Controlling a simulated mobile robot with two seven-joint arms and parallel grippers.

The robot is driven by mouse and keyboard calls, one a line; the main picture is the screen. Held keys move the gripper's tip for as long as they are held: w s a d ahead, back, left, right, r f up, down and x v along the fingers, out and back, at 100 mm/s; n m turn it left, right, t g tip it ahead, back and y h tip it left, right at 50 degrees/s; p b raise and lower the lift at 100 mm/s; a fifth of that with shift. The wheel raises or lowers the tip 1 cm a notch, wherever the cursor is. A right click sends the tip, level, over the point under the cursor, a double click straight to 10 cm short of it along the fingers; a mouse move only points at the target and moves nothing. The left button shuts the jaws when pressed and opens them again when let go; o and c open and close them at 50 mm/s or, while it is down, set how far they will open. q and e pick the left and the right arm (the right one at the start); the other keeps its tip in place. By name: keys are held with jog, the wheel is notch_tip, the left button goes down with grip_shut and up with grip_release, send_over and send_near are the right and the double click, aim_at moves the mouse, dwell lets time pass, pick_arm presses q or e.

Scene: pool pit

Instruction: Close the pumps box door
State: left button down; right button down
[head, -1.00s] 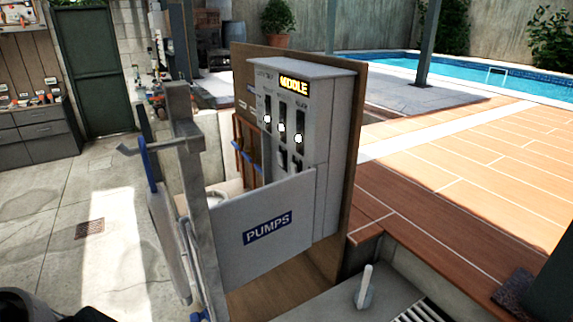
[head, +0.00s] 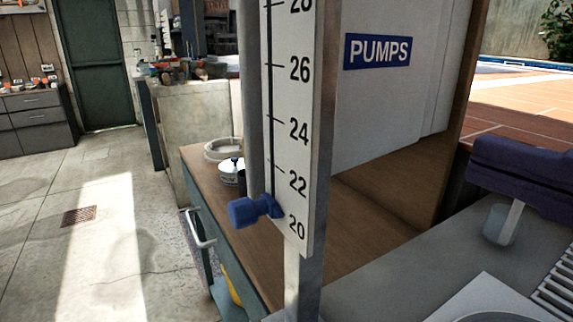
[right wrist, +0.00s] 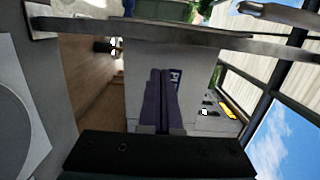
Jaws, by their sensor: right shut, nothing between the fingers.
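The pumps box door is a flat grey panel (head: 375,110) with a blue PUMPS label (head: 377,51). It is right of centre in the head view, its left side hidden behind a post. It stands out at an angle from the grey box and is not flush with it. My right gripper (head: 530,165), dark navy, is at the right edge of the head view, right of the door and apart from it. In the right wrist view its fingers (right wrist: 160,75) are together and empty, in front of the grey panel (right wrist: 140,65), covering part of the label. My left gripper is out of view.
A metal post with a number scale (head: 296,130) and a blue clamp (head: 252,210) stands close in front of the door. A wooden counter (head: 255,260) runs below, with a pot (head: 231,170) on it. A grey worktop (head: 400,280) lies front right. Floor at left is clear.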

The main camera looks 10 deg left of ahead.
jog(key=shift+p+x, duration=1.2)
jog(key=shift+x, duration=5.9)
jog(key=shift+x, duration=1.55)
jog(key=shift+s, duration=0.15)
